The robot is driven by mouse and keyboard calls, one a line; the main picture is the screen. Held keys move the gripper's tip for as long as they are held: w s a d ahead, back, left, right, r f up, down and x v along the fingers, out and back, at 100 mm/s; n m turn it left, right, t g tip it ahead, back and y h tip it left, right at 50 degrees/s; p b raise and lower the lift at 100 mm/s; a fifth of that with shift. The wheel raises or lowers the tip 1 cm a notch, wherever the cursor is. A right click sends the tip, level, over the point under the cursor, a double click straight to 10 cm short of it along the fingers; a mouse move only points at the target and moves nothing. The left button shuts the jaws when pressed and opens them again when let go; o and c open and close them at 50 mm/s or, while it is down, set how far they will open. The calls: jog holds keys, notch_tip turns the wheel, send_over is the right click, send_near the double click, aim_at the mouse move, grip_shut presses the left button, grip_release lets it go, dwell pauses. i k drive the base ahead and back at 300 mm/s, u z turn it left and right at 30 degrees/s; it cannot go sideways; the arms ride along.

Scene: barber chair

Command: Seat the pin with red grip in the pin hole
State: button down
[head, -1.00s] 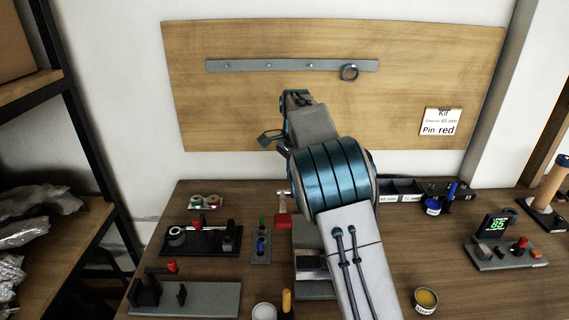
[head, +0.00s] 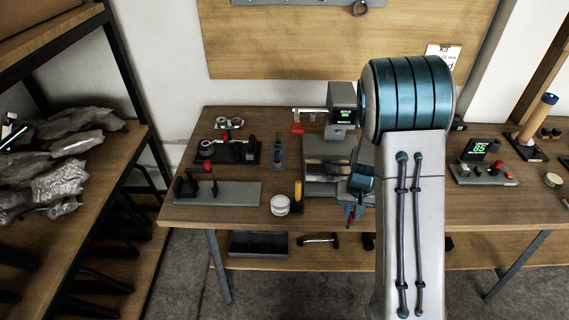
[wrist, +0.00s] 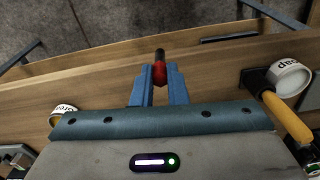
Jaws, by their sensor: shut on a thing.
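My gripper (wrist: 159,84) has blue fingers shut on the pin with red grip (wrist: 159,74). The red grip shows between the fingertips and a dark end sticks out past them. A grey fixture plate (head: 232,194) with a black upright and red-tipped arm lies at the table's left front. I cannot make out the pin hole in either view.
A white tub (head: 280,205) and a yellow handle (head: 298,190) stand near the front edge, left of my gripper. A grey stepped block (head: 320,175) is behind them. A black holder (head: 236,153) is at left, a display unit (head: 480,150) at right. Floor is open in front.

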aim_at(207, 151)
jog(key=k, duration=1.2)
jog(key=u, duration=1.1)
jog(key=i, duration=1.1)
jog(key=z, duration=0.2)
